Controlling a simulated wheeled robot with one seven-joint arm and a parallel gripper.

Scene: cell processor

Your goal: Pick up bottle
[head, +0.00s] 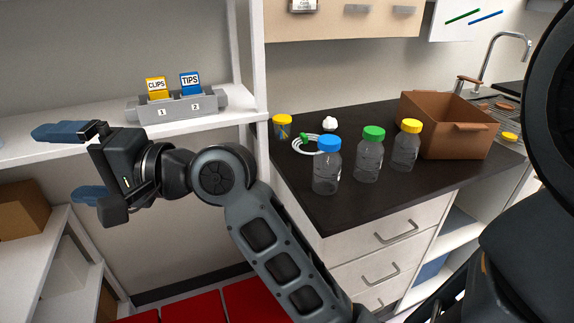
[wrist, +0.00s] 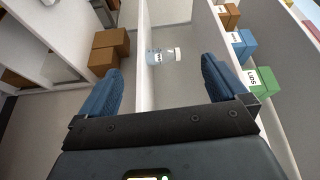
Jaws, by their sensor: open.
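Three clear bottles stand upright on the dark counter in the head view: one with a blue cap (head: 327,172), one with a green cap (head: 369,160) and one with a yellow cap (head: 405,150). My gripper (head: 75,162) is at the far left of the head view, away from these bottles, open and empty. In the wrist view, a clear bottle with a pale cap (wrist: 162,56) and a label shows beyond the gap between the open blue fingers (wrist: 160,85). It is apart from both fingers. The head view does not clearly show this bottle.
A brown bin (head: 446,127), a yellow-lidded jar (head: 283,127) and a coiled white tube (head: 312,144) are on the counter. A grey holder (head: 177,107) with clips and tips cards sits on the white shelf. Brown boxes (wrist: 109,52) and colored bins (wrist: 243,46) flank the wrist view.

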